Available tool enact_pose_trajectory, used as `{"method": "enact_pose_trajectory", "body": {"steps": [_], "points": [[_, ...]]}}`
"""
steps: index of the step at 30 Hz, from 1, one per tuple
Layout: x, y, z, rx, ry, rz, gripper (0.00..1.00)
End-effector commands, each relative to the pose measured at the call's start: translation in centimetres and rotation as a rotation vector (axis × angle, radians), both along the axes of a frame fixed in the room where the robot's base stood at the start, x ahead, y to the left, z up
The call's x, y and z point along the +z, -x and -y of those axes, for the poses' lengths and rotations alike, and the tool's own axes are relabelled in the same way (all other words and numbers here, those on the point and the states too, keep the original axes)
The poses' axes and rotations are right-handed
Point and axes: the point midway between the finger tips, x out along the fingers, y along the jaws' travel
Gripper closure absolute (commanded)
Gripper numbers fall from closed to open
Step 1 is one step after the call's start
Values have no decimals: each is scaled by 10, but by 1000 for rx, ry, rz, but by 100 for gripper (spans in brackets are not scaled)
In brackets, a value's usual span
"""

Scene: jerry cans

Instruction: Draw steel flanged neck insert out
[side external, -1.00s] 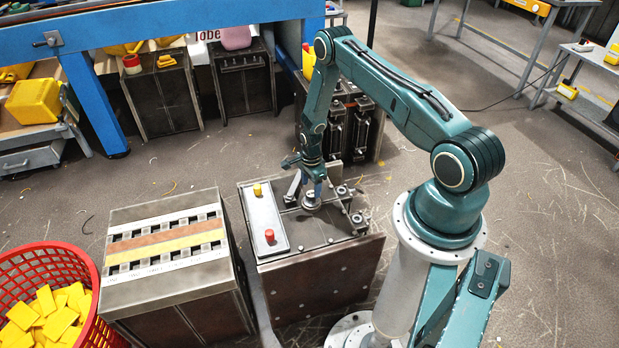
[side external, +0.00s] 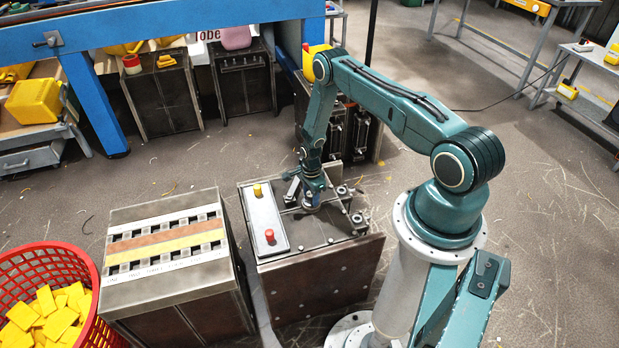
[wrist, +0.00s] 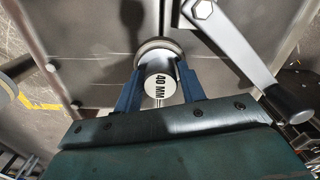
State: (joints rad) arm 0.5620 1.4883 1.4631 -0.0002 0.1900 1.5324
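The steel flanged neck insert (wrist: 160,80) shows in the wrist view as a short round steel plug. In the side external view my gripper (side external: 312,199) points down at the top of the dark steel bench block (side external: 320,280). There it hides most of the insert.
A crank-like lever with a dark knob (wrist: 295,104) lies close right of the fingers. A pale panel (side external: 264,220) with yellow and red buttons is left of my gripper. A slotted, striped rack (side external: 175,292) and a red basket (side external: 85,258) stand farther left.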

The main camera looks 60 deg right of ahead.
Motion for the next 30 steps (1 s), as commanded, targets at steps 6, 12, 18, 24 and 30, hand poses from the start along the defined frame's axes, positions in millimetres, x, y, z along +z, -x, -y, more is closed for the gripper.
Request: {"method": "enact_pose_trajectory", "body": {"steps": [6,12,18,24,30], "points": [[0,0,0,0,0,0,75],[0,0,0,0,0,0,94],[2,0,0,0,0,0,94],[5,0,0,0,0,0,94],[8,0,0,0,1,1,94]]}}
